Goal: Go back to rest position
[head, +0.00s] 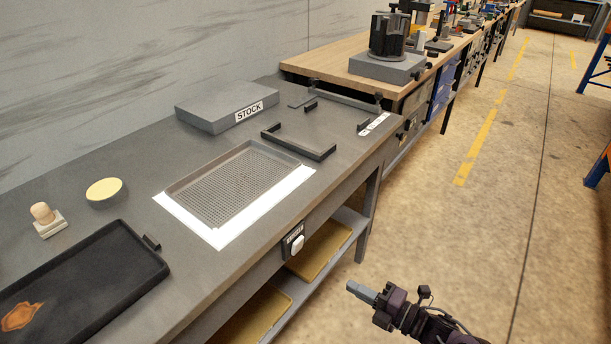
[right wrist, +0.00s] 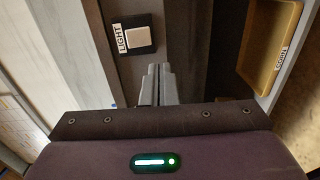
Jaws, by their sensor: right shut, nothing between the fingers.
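My right gripper (head: 362,291) is in the lower right of the head view, over the floor in front of the workbench (head: 237,264). Its fingers are shut with nothing between them. In the right wrist view my right gripper (right wrist: 159,70) points toward the bench front, below a switch labelled LIGHT (right wrist: 138,35). The fingertips look close to the switch in that view, but the head view shows them apart from it. My left gripper is not in view.
The bench holds a perforated tray (head: 232,184) on a white lit panel (head: 208,232), a dark tray (head: 135,268) with an orange-brown stain, a brush (head: 45,219), a yellow round pad (head: 104,191) and a STOCK block (head: 213,108). Yellow bins (head: 320,251) sit below. The floor at right is clear.

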